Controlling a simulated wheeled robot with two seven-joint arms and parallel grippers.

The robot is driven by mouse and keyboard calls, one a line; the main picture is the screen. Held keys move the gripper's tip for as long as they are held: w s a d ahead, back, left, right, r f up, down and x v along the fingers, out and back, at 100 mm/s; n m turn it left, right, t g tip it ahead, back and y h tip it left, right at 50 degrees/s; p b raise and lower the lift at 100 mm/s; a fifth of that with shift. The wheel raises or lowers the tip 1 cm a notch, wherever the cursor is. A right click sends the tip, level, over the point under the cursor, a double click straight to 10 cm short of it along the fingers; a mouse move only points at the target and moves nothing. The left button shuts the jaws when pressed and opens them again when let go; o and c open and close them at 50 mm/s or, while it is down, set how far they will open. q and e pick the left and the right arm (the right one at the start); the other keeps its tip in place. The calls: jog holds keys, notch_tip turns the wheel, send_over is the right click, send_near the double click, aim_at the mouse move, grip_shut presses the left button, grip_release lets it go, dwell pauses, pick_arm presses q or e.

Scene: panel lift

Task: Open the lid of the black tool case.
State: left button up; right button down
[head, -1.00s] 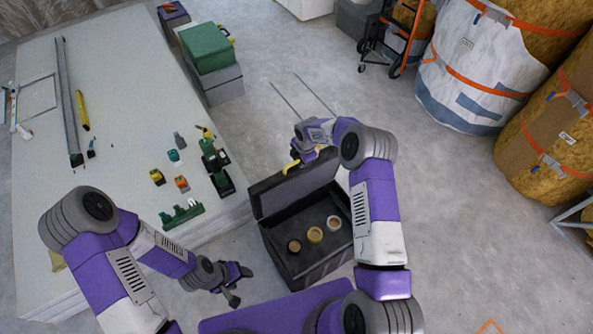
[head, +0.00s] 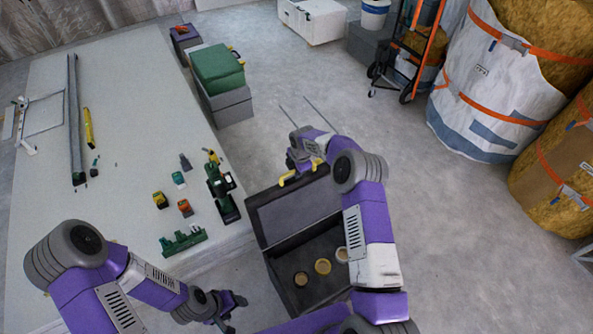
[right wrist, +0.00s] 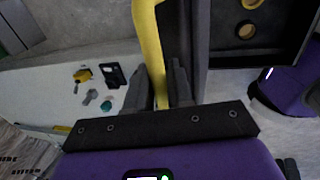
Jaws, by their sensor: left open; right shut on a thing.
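The black tool case (head: 318,292) stands on the floor at the right of the table's near end, its inside showing. Its lid (head: 300,214) is raised and tilted back, with a yellow handle (head: 301,176) along its upper edge. My right gripper (head: 298,168) is shut on the handle; in the right wrist view the yellow handle (right wrist: 151,40) runs between the fingers (right wrist: 160,85). My left gripper (head: 236,308) is open and empty, left of the case and apart from it. My right arm hides part of the case's right side.
Several tape rolls (head: 322,267) lie inside the case. The pale table (head: 120,130) at left holds a green drill (head: 221,190) and small tools. Green and grey boxes (head: 218,75) stand behind it. Wrapped insulation rolls (head: 490,85) stand at right. Floor behind the lid is clear.

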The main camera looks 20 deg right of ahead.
jog(key=c, duration=1.2)
grip_release()
jog(key=r, duration=0.2)
jog(key=s+r+p, duration=0.1)
jog(key=r, duration=0.4)
jog(key=shift+s+d+r, duration=0.1)
jog(key=shift+s+r, duration=0.15)
jog(key=s+a+f+m+g+y, duration=0.1)
jog(key=s+a+f+m+y, duration=0.1)
jog(key=s+a+f+m, duration=0.4)
jog(key=s+a+f+m+y, duration=0.1)
jog(key=s+a+f+m, duration=0.35)
jog(key=s, duration=0.45)
jog(key=s+a+f+m, duration=0.1)
jog(key=s+m, duration=0.3)
jog(key=s, duration=0.2)
jog(key=s+a+f+m, duration=0.1)
jog(key=s+m, duration=0.3)
jog(key=s, duration=0.3)
jog(key=s+a+m, duration=0.1)
jog(key=s+m, duration=0.3)
jog(key=s, duration=0.3)
jog(key=shift+s+a+f+g+y, duration=0.25)
jog(key=shift+f+g+y, duration=0.05)
jog(key=shift+f+y, duration=0.1)
